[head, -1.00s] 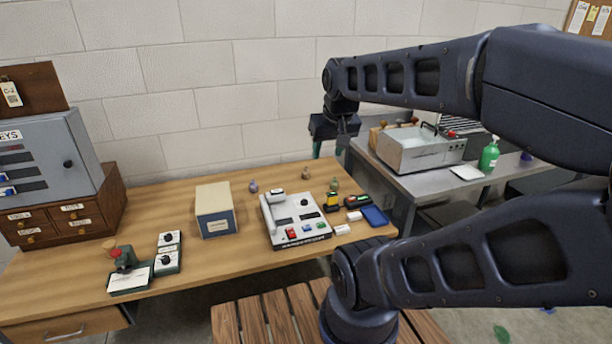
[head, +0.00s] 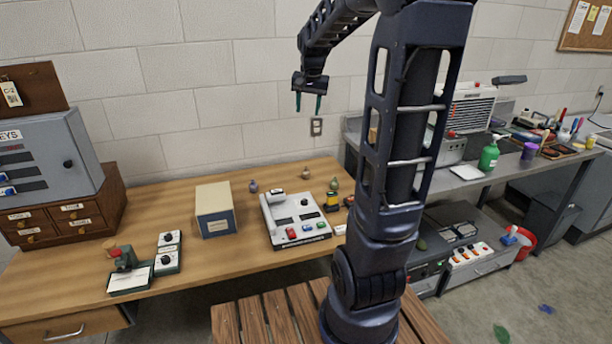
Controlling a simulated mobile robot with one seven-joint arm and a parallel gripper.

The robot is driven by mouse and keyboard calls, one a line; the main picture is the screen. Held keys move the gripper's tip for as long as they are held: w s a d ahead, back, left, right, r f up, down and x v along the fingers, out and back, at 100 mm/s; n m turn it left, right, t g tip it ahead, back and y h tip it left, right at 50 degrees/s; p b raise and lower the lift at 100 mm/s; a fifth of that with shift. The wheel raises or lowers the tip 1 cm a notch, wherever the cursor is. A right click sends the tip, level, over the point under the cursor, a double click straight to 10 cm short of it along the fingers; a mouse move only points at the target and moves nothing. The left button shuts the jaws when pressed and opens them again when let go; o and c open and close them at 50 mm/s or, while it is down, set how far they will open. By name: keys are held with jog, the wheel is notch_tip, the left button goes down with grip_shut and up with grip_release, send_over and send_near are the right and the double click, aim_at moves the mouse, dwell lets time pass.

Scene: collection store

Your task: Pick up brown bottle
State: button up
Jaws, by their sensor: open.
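A small brown object (head: 306,174), which looks like the brown bottle, stands near the back edge of the wooden table (head: 150,215). It is too small to make out in detail. My gripper (head: 308,103) is raised high above and behind the table's back edge, in front of the wall. Its two teal fingers point down, are apart and hold nothing. In the picture it is well above the brown object, not touching it.
A small purple item (head: 253,187) and a green item (head: 334,184) stand near the brown one. A white device (head: 296,218) is in front, with a beige box (head: 215,210) to its left. My arm hides the table's right end. A wooden slatted seat (head: 265,318) is in front.

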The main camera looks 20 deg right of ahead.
jog(key=w+d+f+m, duration=0.2)
jog(key=w+f, duration=0.2)
jog(key=w, duration=0.6)
jog(key=m+g, duration=0.3)
jog(key=m, duration=0.3)
send_over(306, 173)
jog(key=w, duration=0.2)
notch_tip(306, 173, down, 27)
jog(key=f, duration=1)
jog(key=shift+d+f, duration=0.3)
jog(key=shift+f, duration=0.1)
jog(key=shift+c, duration=0.3)
grip_shut()
